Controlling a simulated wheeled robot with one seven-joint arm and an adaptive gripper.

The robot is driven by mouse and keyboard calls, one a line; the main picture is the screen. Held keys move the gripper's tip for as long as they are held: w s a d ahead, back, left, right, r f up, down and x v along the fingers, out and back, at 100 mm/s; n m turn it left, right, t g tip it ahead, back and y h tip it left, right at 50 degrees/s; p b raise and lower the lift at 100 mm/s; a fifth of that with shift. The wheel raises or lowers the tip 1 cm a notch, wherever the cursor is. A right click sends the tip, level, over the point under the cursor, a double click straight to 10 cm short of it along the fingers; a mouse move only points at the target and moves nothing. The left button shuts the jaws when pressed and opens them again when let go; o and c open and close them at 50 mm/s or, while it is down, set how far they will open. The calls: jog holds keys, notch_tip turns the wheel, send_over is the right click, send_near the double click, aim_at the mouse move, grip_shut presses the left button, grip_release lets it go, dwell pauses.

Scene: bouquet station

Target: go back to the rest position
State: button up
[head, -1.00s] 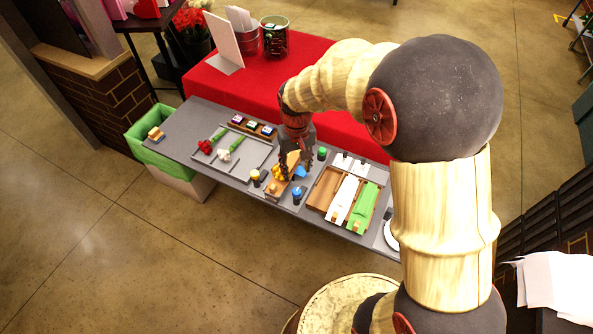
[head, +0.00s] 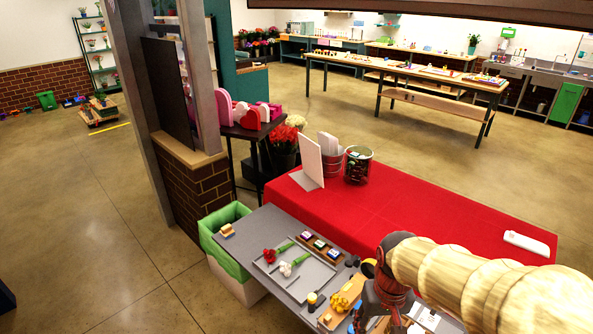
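My gripper (head: 382,308) is at the lower right of the head view, over the right part of the grey worktable (head: 262,217). It points down. Its fingertips are near the picture's bottom edge and too small and dark to tell whether they are apart. The jointed, wood-patterned arm reaches it from the right. A wooden block with yellow flowers (head: 345,299) is just left of the gripper; I cannot tell whether they touch.
A tray (head: 298,290) holds a red and a white flower. A rack of small stamps (head: 318,243) is behind it. A green-lined bin (head: 230,262) stands left. A red-covered table (head: 420,215) with pots is behind. Open floor (head: 110,230) lies left.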

jog(key=s+d+r+t+b, duration=0.1)
jog(key=s+r+t+b, duration=0.3)
jog(key=s+r, duration=0.4)
jog(key=shift+s+r+t, duration=0.4)
jog(key=shift+s+t, duration=0.2)
jog(key=shift+s, duration=0.15)
jog(key=shift+d+r, duration=0.1)
dwell(1.2)
